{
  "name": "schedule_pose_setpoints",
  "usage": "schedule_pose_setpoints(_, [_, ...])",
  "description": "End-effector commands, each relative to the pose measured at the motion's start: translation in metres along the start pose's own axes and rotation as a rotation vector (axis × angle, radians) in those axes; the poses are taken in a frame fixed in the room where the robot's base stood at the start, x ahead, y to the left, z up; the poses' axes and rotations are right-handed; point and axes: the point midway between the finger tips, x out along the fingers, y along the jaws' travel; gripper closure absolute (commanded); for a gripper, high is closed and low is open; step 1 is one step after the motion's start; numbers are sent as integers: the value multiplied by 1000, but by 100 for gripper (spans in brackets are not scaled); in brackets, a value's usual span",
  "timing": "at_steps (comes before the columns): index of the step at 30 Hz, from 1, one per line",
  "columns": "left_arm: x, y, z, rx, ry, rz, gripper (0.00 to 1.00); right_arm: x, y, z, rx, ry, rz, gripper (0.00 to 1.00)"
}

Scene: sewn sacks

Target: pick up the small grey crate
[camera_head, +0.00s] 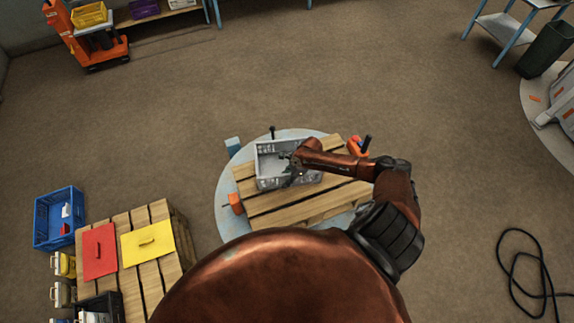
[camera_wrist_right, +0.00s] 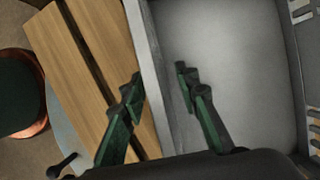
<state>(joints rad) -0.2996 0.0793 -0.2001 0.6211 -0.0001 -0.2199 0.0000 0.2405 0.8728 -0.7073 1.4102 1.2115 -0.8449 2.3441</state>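The small grey crate (camera_head: 270,183) sits on a slatted wooden pallet top (camera_head: 295,206) in the head view. It looks empty inside. A gap shows between the fingers and I see no clear grip on the wall. My left gripper is not in view.
Orange clamps (camera_head: 357,147) stand at the pallet's edges. Another pallet (camera_head: 160,212) at lower left carries a red panel (camera_head: 99,250) and a yellow panel (camera_head: 147,244). A blue crate (camera_head: 42,222) stands beside it. A black cable (camera_head: 518,275) lies at right; the floor beyond the pallet is clear.

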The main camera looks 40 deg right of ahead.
Motion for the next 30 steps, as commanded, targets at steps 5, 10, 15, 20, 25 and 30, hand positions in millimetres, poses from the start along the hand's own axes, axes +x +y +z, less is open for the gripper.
schedule_pose_setpoints(5, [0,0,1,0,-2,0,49,3,0,0,-1,-1,0,71])
schedule_pose_setpoints(10, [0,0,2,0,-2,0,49,3,0,0,0,-1,0,76])
schedule_pose_setpoints(15, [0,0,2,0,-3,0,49,3,0,0,0,0,0,88])
schedule_pose_setpoints(20, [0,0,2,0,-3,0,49,3,0,0,0,0,0,99])
schedule_pose_setpoints(25, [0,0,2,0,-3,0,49,3,0,0,0,0,0,100])
schedule_pose_setpoints(30, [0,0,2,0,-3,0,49,3,0,0,0,0,0,100])
